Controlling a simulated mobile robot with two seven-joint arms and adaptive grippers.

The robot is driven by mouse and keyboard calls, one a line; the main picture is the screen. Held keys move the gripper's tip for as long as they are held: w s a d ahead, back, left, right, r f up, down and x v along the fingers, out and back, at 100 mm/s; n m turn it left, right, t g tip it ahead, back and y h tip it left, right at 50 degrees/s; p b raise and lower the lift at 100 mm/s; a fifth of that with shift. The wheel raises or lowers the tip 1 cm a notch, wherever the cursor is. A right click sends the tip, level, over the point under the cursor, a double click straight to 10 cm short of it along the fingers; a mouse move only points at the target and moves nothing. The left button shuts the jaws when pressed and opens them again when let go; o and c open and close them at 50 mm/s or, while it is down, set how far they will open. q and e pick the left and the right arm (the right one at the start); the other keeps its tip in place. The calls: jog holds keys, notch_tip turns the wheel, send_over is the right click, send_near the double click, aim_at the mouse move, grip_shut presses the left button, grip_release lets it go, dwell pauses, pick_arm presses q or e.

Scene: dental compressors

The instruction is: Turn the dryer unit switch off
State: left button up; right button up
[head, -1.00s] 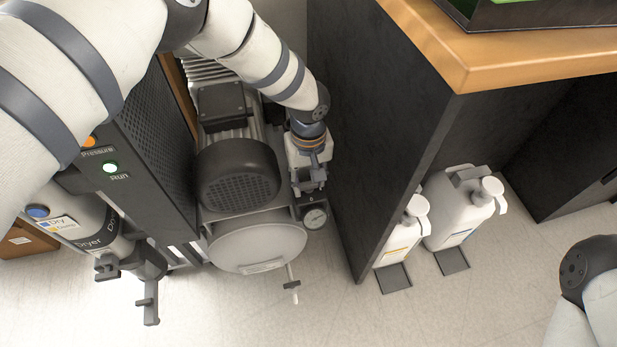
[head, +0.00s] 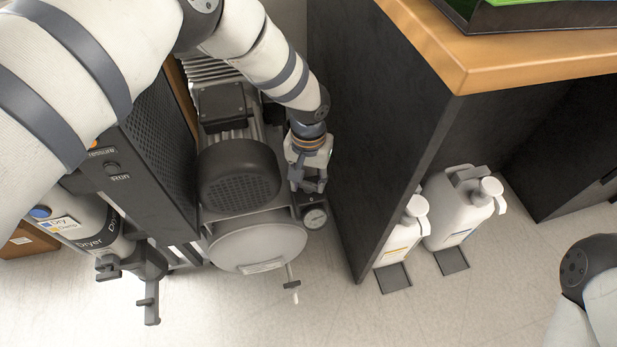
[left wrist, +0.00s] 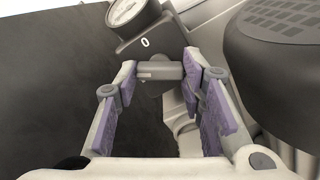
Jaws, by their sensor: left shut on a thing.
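My left gripper (head: 308,182) reaches down beside the compressor motor, just above the round pressure gauge (head: 315,217). In the left wrist view, my left gripper (left wrist: 160,70) is shut on a grey switch handle (left wrist: 158,71). The handle lies crosswise between its fingertips, below a white "0" mark on a dark plate. The cylinder labelled "Dryer" (head: 92,240) stands at the left in the head view. The Run light (head: 111,168) on the dark cabinet above it is unlit. My right gripper is out of view.
The motor (head: 238,177) and the grey tank (head: 258,246) are close on the left of my left gripper. A dark cabinet side panel (head: 375,150) stands close on its right. Two white jugs (head: 462,205) stand on the floor farther right. Open floor lies in front.

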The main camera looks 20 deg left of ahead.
aim_at(308, 183)
pick_arm(q)
jog(key=m, duration=0.5)
jog(key=shift+m, duration=0.3)
jog(key=m, duration=0.5)
jog(key=shift+m, duration=0.6)
jog(key=o, duration=1.1)
jog(key=shift+o, duration=0.2)
notch_tip(308, 183, up, 12)
